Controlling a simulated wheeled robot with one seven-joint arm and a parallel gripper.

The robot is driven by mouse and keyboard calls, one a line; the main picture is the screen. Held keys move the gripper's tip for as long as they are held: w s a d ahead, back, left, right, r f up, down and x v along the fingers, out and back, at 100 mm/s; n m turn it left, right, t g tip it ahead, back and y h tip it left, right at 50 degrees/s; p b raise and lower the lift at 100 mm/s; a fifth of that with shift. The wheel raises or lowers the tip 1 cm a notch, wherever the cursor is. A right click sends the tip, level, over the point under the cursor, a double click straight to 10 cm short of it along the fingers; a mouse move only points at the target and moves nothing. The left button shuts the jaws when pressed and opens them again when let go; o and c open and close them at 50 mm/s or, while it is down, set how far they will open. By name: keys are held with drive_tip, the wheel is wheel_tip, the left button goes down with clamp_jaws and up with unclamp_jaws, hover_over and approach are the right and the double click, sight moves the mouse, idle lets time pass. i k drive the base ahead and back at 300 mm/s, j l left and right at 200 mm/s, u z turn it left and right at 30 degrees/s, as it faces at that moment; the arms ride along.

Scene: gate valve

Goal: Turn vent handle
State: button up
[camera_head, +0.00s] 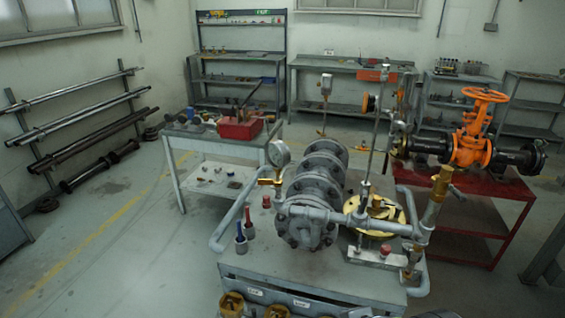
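A grey flanged valve and pipe assembly (317,205) lies on a grey cart (245,266) in the middle front. Several small fittings on it could carry the vent handle; I cannot tell which one does. A small brass valve (270,181) sits below a round pressure gauge (279,153) on its left side. A brass fitting (438,186) with a short lever stands upright at the right end of the pipe. My gripper is not in view.
An orange gate valve (470,148) stands on a red table (487,209) at right. A red toolbox (239,128) sits on a grey table behind left. Blue- and red-handled tools (241,236) stand at the cart's left. The floor at left is clear.

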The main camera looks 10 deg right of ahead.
sight(365, 200)
drive_tip(key=j+z, duration=0.45)
drive_tip(key=j, duration=1)
